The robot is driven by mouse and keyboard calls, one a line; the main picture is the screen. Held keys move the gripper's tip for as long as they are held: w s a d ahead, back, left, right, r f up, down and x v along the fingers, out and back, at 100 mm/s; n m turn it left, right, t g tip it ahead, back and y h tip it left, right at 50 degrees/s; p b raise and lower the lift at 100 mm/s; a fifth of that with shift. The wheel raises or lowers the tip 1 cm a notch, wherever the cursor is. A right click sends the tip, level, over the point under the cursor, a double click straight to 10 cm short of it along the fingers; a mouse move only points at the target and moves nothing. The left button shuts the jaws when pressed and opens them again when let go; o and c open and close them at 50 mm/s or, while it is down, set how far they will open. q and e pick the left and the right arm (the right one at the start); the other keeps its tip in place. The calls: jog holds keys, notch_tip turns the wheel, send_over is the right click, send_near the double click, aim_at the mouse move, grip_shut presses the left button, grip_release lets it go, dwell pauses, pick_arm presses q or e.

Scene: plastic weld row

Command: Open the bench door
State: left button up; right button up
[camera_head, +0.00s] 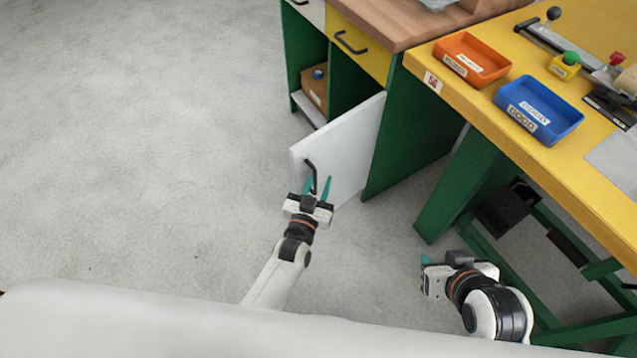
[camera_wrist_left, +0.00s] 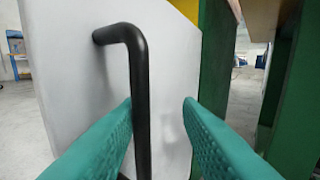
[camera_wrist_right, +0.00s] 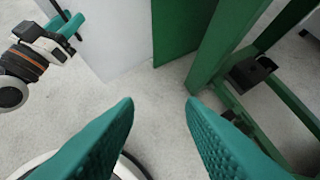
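The bench door (camera_head: 350,150) is a white panel on the green bench, standing swung out from the cabinet, with the inside partly visible. Its black bar handle (camera_head: 311,176) is on the face towards my left arm. My left gripper (camera_head: 318,187) is at the handle with its teal fingers apart. In the left wrist view the handle (camera_wrist_left: 140,90) runs upright between the fingers, closer to the left finger; whether it touches is unclear. My right gripper (camera_head: 426,262) is open and empty, low beside the yellow table; its fingers also show apart in the right wrist view (camera_wrist_right: 160,105).
A cardboard box (camera_head: 314,88) sits in the open bench compartment. A yellow drawer (camera_head: 358,45) is above the door. The yellow table holds an orange bin (camera_head: 472,60) and a blue bin (camera_head: 538,108); its green legs (camera_head: 460,190) stand near my right arm. Floor at left is clear.

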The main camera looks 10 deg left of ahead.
pick_arm(q)
jog(key=shift+s+a, duration=0.15)
jog(key=shift+a, duration=0.05)
